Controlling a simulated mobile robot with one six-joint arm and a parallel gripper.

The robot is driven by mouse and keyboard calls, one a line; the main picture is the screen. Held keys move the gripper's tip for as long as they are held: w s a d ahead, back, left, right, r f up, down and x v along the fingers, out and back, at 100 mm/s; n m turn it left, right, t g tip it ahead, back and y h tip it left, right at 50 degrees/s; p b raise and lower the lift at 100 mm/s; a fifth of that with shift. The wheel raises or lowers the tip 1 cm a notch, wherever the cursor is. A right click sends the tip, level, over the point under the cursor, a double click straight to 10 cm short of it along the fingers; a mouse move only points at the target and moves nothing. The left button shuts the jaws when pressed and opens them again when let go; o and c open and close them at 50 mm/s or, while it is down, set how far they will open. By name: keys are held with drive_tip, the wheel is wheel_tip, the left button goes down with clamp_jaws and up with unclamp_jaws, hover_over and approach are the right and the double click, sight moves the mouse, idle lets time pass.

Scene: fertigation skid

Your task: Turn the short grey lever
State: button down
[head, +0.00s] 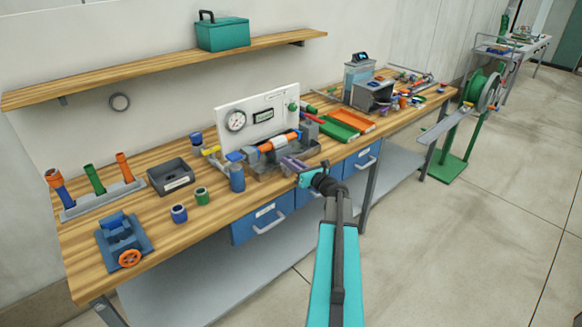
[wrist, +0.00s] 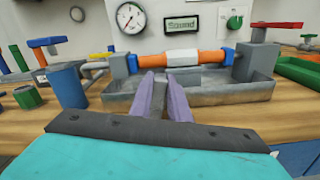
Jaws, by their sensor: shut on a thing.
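My gripper (head: 294,163) reaches over the workbench to the front of a grey tray fixture (wrist: 235,93). Its purple fingers (wrist: 166,92) point at the fixture, just below an orange pipe (wrist: 211,57) with a white band. The fingers are close together, with a narrow grey part between them. This appears to be the short grey lever, mostly hidden by the fingers, so its angle cannot be told. Grey blocks hold both ends of the pipe.
A white panel with a gauge (wrist: 130,17) stands behind the fixture. A red lever (wrist: 277,25) is on the right, and a blue cup (wrist: 68,87) on the left. A green tray (head: 339,128) lies to the right. Blue drawers (head: 259,220) are below the bench edge.

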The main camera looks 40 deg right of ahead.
drive_tip(key=shift+a+f+n+b, duration=0.1)
drive_tip(key=shift+a+n+b, duration=0.25)
drive_tip(key=shift+n+b, duration=1.05)
drive_tip(key=shift+a+b, duration=0.1)
drive_tip(key=shift+b, duration=0.65)
drive_tip(key=c, duration=1.7)
unclamp_jaws()
drive_tip(key=shift+s, duration=0.1)
drive_tip(key=s+b, duration=0.1)
drive_tip(key=s, duration=0.8)
drive_tip(key=s+a+b, duration=0.1)
drive_tip(key=s, duration=0.3)
drive_tip(key=shift+s+b, duration=0.25)
drive_tip(key=shift+b, duration=0.1)
